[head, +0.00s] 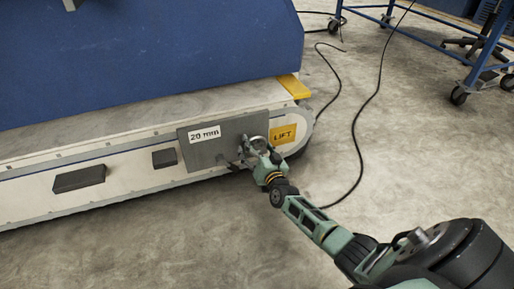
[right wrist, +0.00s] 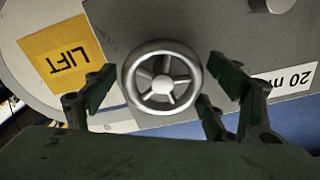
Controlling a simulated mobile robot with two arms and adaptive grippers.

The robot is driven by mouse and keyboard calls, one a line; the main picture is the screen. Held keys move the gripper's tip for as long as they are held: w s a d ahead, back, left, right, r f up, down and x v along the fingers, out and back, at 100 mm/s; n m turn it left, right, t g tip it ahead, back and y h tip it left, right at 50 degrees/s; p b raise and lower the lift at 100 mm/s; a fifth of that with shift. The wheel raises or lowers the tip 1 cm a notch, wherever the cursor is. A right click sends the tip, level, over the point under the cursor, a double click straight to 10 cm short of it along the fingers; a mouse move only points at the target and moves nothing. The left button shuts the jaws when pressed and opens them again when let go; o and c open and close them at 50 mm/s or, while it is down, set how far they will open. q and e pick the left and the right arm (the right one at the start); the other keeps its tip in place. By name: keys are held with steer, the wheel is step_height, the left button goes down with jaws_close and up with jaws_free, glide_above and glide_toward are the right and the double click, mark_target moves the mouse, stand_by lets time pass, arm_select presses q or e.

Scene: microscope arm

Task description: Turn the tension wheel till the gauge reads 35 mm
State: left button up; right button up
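The tension wheel (right wrist: 161,78) is a silver, spoked handwheel on a grey plate (head: 208,152) at the side of the machine. In the head view the wheel (head: 259,143) is partly hidden by my right gripper (head: 257,155). In the right wrist view, my right gripper's fingers (right wrist: 165,82) stand on either side of the wheel, open, with a small gap visible at each side. The gauge label (head: 205,133) on the plate reads 20 mm; it shows upside down and partly cut off in the right wrist view (right wrist: 288,80). My left gripper cannot be made out.
A yellow LIFT label (head: 283,134) is right of the wheel. Two dark blocks (head: 79,179) (head: 164,158) sit on the machine's side to the left. A black cable (head: 357,130) lies on the floor, and a blue wheeled cart (head: 420,35) stands at the back right.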

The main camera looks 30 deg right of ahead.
steer(key=c, duration=0.8)
steer(key=shift+c, duration=0.2)
